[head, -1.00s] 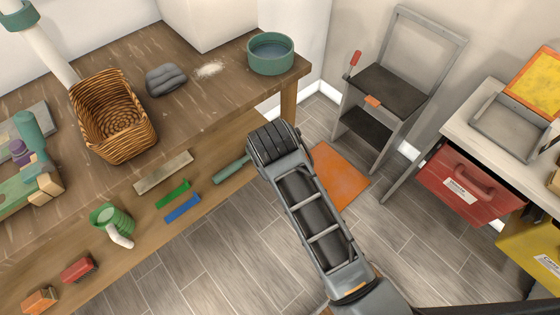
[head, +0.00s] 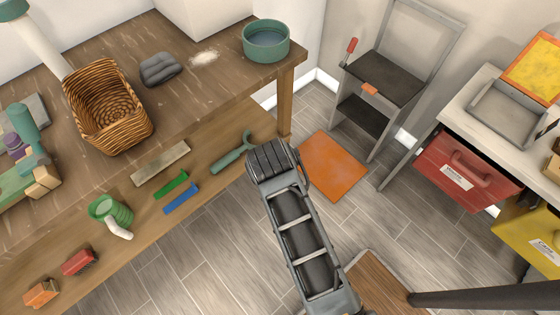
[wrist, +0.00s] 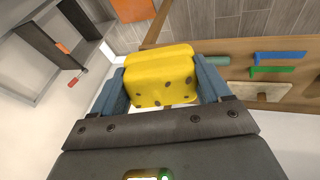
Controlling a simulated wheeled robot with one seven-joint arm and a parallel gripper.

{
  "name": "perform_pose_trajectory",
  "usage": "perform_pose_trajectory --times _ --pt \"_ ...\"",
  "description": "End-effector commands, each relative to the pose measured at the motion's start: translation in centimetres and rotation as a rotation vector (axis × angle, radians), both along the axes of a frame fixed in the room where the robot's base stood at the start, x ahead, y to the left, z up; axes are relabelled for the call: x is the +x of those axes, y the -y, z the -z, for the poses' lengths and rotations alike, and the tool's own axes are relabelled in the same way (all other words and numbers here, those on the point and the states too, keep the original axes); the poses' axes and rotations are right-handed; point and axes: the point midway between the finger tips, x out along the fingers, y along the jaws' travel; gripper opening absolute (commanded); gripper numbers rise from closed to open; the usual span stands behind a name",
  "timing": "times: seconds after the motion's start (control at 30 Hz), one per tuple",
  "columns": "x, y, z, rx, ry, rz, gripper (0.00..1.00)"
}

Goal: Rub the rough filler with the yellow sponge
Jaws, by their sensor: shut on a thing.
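The yellow sponge (wrist: 160,82), dotted with dark holes, is held between the two blue-grey fingers of my gripper (wrist: 162,72) in the wrist view. My gripper is shut on it. In the head view my arm stands over the floor in front of the bench, and its links hide the gripper and sponge. A rough white patch that looks like the filler (head: 204,57) lies on the wooden bench top (head: 195,100), between a grey lumpy object and a green bowl. The sponge is well apart from it.
A wicker basket (head: 108,105), the grey lumpy object (head: 161,69) and the green bowl (head: 266,40) stand on the bench. Tools lie on the lower shelf, including a green wrench (head: 232,153). A grey step-stool (head: 385,80) and red drawer (head: 466,172) are at right.

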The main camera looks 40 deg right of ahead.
Motion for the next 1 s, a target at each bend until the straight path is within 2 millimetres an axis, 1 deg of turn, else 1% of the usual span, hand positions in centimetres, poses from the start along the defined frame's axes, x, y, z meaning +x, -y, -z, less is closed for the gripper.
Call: perform_pose_trajectory --times 0.47,0.67,0.8,1.0 --pt "-0.6 -1.1 0.6 -0.029 0.026 -0.002 0.52" --pt "-0.8 -2.0 0.7 -0.050 0.045 -0.006 0.52" --pt "-0.5 -3.0 0.3 -0.080 0.073 -0.004 0.52" --pt "0.2 -3.6 -0.4 -0.103 0.093 -0.007 0.52"
